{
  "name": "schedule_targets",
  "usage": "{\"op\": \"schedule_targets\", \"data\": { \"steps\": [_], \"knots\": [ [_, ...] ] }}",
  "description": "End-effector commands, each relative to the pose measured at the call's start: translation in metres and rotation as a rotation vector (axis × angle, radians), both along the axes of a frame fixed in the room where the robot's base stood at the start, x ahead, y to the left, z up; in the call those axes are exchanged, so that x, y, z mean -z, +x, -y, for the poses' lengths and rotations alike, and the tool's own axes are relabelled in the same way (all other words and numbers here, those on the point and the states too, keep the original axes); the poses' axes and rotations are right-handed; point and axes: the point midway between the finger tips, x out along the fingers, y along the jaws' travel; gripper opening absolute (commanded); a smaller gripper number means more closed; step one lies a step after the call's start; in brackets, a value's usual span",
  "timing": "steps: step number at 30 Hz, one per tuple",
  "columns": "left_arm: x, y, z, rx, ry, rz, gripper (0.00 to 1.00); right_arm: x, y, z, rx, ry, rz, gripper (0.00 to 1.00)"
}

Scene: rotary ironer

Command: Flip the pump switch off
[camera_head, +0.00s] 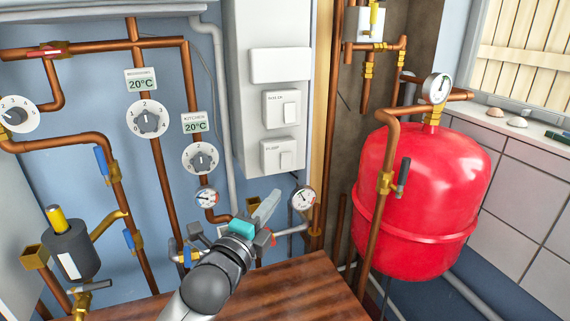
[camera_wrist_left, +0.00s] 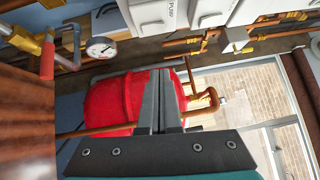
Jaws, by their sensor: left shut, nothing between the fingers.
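The pump switch (camera_head: 286,160) is a light rocker on the lower white box of a tall white panel, with a small label that seems to read PUMP. In the left wrist view, the labelled pump box (camera_wrist_left: 158,14) shows at the top edge, turned sideways. I cannot tell the rocker's position. My left gripper (camera_head: 270,203) is below the pump box, apart from it in the picture, its fingers pointing up and right. In the left wrist view its fingers (camera_wrist_left: 162,78) are together with nothing between them. My right gripper is in neither view.
Another switch box (camera_head: 273,109) sits just above. A pressure gauge (camera_head: 303,199) and copper pipes are close right of my gripper. A red tank (camera_head: 420,195) stands further right. Thermostat dials (camera_head: 148,119) line the pipes at left. A brown wooden surface (camera_head: 290,285) lies below.

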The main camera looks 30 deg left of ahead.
Motion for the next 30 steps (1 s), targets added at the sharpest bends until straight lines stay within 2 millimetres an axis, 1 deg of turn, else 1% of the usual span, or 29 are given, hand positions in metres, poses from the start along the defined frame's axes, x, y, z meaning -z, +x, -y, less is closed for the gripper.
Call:
{"op": "schedule_targets", "data": {
  "steps": [3,10,14,17,20,30],
  "knots": [
    [-0.003,0.0,0.0,0.001,0.01,0.008,0.0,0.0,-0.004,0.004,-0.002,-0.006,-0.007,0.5],
    [-0.002,0.0,0.0,0.001,0.007,0.006,0.0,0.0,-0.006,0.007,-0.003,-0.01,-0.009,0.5],
    [-0.002,0.005,0.0,0.0,0.005,0.006,0.0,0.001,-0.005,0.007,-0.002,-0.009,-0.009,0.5],
    [-0.003,0.014,-0.001,0.001,0.005,0.006,0.0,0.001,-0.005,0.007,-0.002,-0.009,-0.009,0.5],
    [-0.004,0.027,-0.001,0.0,0.005,0.007,0.0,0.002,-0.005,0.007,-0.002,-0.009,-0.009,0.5],
    [-0.008,0.076,-0.004,0.0,0.004,0.006,0.0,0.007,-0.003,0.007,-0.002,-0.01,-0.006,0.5]
  ]
}}
